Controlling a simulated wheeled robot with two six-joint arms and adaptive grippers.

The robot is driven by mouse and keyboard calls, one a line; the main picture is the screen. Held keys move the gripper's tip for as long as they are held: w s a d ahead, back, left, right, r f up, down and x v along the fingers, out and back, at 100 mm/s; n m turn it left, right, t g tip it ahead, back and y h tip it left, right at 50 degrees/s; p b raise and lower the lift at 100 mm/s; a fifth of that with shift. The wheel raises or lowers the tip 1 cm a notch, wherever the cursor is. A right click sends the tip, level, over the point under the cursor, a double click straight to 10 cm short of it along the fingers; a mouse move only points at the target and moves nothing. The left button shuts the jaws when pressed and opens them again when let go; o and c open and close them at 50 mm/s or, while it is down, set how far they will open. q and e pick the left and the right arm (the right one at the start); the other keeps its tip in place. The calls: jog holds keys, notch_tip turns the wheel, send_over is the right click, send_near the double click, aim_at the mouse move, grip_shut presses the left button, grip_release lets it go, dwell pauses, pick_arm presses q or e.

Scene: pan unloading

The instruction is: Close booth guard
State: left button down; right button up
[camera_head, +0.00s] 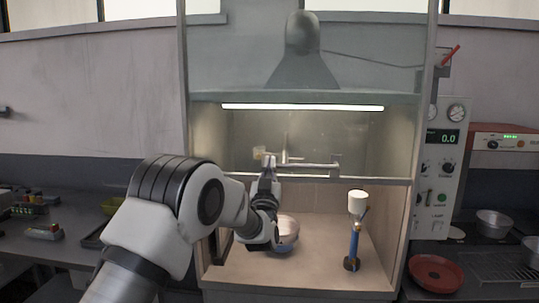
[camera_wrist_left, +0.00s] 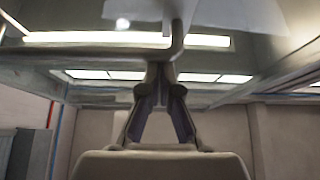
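The booth guard (camera_head: 345,141) is a clear pane across the front of the lit booth. Its lower edge runs level above the booth floor, with an open gap below. A pale bar handle (camera_head: 315,166) is fixed low on the guard, and it also shows in the left wrist view (camera_wrist_left: 178,38). My left gripper (camera_head: 268,166) is at the left part of this handle. In the left wrist view its fingers (camera_wrist_left: 162,75) come together at the handle and appear shut on it; the fingertips are partly hidden. My right gripper is not in view.
A red pan (camera_head: 436,272) and pots lie on the right counter. A control panel (camera_head: 443,170) stands beside the booth.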

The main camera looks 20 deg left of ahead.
pick_arm(q)
notch_tip(320, 180, down, 38)
jog(key=b, duration=2.7)
jog(key=shift+f, duration=0.25)
